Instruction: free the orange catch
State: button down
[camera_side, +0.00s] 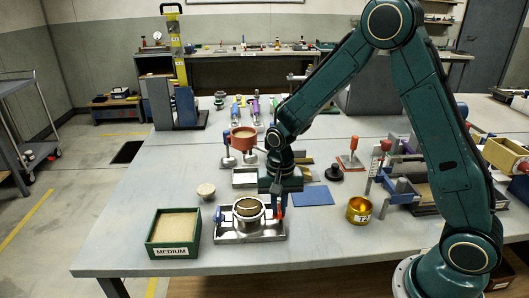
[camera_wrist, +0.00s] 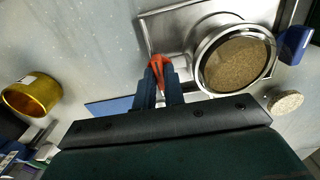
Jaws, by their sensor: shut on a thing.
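The orange catch (camera_wrist: 156,66) sits at the side of a metal tray (camera_wrist: 154,32) that holds a round ring filled with brown grain (camera_wrist: 236,64). In the side view the catch (camera_side: 284,200) shows at the right of the ring (camera_side: 248,209), partly hidden by my gripper. My gripper (camera_wrist: 159,74) points at the catch, its two dark fingers closed on it from both sides; it also shows in the side view (camera_side: 278,207). A blue catch (camera_wrist: 296,45) is on the opposite side of the ring, also seen in the side view (camera_side: 218,214).
A green box labelled MEDIUM (camera_side: 174,252) stands at the left front. A gold cup (camera_side: 359,210) stands to the right, and a blue mat (camera_side: 312,196) lies behind the tray. A small pale round piece (camera_side: 206,191) lies at left.

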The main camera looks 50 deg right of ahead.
aim_at(279, 208)
dwell(0.5)
jog(key=c, duration=1.5)
grip_release()
jog(key=shift+r, duration=0.1)
jog(key=shift+r, duration=6.85)
